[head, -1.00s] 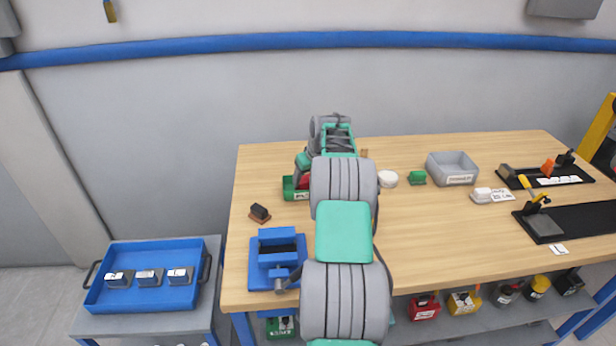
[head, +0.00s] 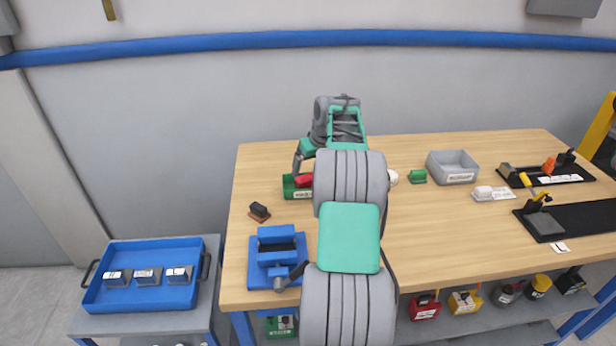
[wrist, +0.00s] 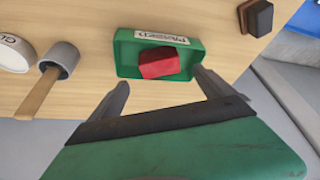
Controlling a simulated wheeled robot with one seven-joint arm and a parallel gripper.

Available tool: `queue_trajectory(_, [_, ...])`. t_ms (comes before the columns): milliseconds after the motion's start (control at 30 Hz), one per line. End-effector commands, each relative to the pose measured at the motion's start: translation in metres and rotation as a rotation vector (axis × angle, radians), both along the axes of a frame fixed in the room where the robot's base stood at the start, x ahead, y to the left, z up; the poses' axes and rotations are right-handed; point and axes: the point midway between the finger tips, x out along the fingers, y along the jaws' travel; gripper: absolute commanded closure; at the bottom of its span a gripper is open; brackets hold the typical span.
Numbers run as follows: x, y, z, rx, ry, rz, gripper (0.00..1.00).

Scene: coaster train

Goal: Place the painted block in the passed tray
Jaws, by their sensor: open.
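The passed tray is a small green tray (head: 290,187) at the left of the workbench; in the wrist view the green tray (wrist: 127,57) has a white label reading "PASSED". The painted block, a red block (wrist: 160,63), lies inside it, slightly askew; its red top also shows in the head view (head: 304,181). My gripper (wrist: 162,85) is open and empty, with its fingers apart just short of the tray. In the head view my arm hides part of the tray's right side.
A wooden-handled tool (wrist: 50,85) and a white round container (wrist: 12,52) lie beside the tray. A dark block on a brown base (head: 259,211) and a blue vise (head: 277,258) stand nearer. A grey bin (head: 453,166) and a green piece (head: 418,176) are to the right.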

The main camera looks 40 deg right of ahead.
Motion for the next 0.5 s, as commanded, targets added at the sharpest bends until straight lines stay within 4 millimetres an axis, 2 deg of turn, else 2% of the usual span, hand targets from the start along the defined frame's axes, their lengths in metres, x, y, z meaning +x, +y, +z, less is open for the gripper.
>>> queue_trajectory(100, [-0.011, 0.002, 0.027, -0.003, -0.001, 0.0, 0.08])
queue_trajectory(200, [-0.018, 0.003, 0.043, 0.0, -0.001, 0.0, 0.08])
queue_trajectory(400, [-0.022, 0.007, 0.056, 0.001, 0.0, 0.001, 0.08])
queue_trajectory(467, [-0.019, 0.019, 0.06, 0.002, 0.001, 0.009, 0.08])
queue_trajectory(500, [-0.017, 0.034, 0.066, 0.003, 0.0, 0.017, 0.08])
